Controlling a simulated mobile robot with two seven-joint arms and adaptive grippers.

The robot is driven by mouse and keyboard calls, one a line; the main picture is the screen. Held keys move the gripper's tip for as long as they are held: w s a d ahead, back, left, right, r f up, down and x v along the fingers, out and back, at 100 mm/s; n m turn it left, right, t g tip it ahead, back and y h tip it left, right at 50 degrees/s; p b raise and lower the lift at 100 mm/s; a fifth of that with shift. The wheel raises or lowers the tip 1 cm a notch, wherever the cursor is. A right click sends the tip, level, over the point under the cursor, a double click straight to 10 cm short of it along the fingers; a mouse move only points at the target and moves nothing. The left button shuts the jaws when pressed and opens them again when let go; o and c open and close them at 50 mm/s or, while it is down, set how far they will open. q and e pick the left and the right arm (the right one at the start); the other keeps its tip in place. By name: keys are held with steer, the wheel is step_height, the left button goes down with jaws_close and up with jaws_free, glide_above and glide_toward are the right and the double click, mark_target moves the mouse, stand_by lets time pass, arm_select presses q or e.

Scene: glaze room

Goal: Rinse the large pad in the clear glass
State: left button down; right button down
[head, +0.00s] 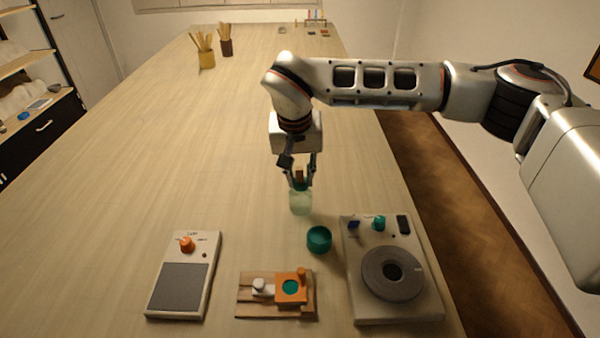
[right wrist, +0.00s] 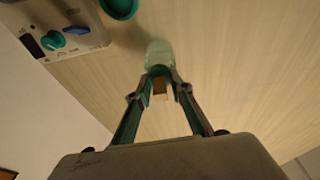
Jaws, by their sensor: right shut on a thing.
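My right gripper (head: 303,178) is right above the clear glass (head: 300,201) and points down at it. It is shut on a short brown block-like piece (right wrist: 159,87), which fits the handle of the large pad. The pad end does not show, so I cannot tell whether it is inside the glass. The glass is upright on the table with pale greenish contents, and also shows in the right wrist view (right wrist: 158,53) just beyond the fingertips. My left gripper is not in view.
A green cup (head: 319,239) stands just in front of the glass. A turntable device (head: 352,300) is at the right, a wooden board (head: 275,310) with orange and white parts in front, a grey-panelled device (head: 213,262) at left. The table's left middle is clear.

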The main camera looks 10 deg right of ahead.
steer(key=shift+f, duration=0.1)
steer(key=shift+f+b, duration=0.35)
steer(key=shift+f, duration=0.4)
steer(key=shift+f, duration=0.15)
